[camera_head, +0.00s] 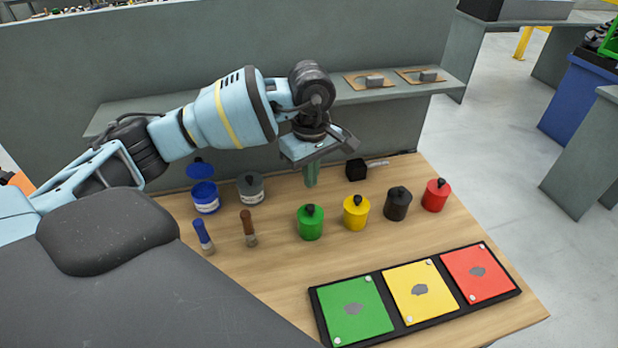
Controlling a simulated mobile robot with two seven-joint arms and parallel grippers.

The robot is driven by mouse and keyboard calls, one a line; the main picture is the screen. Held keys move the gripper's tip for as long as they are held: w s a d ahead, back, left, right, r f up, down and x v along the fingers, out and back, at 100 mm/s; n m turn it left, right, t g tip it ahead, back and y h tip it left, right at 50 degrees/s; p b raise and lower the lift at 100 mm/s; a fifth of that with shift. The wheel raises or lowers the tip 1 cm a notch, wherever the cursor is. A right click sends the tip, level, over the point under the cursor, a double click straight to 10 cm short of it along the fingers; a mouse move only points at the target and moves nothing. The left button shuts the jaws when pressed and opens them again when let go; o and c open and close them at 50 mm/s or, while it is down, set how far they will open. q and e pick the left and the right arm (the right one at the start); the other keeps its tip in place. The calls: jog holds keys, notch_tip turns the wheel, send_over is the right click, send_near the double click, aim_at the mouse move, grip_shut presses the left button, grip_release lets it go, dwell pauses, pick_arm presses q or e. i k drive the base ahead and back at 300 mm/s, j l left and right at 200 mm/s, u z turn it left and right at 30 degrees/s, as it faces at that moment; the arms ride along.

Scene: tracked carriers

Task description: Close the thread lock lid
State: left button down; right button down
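A blue pot (205,198) with a white label stands at the back left of the wooden table. Its blue lid (200,170) is raised above and behind the rim, so the pot looks open. A grey pot (250,188) with a white label stands to its right, with its dark-knobbed lid on. The labels are too small to read, so I cannot tell which pot is the thread lock. My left gripper (311,176) points down over the table's back, right of both pots and apart from them. Its fingers are seen edge-on, so their opening is unclear. My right gripper is out of view.
Green (310,224), yellow (356,213), black (397,205) and red (435,196) pots stand in a row. Two brushes, one blue (203,237) and one brown (248,228), stand in front. A black tray (320,312) with three coloured plates lies at the front right.

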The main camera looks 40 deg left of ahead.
aim_at(200, 169)
jog(key=k+l, duration=0.8)
jog(key=k, duration=0.05)
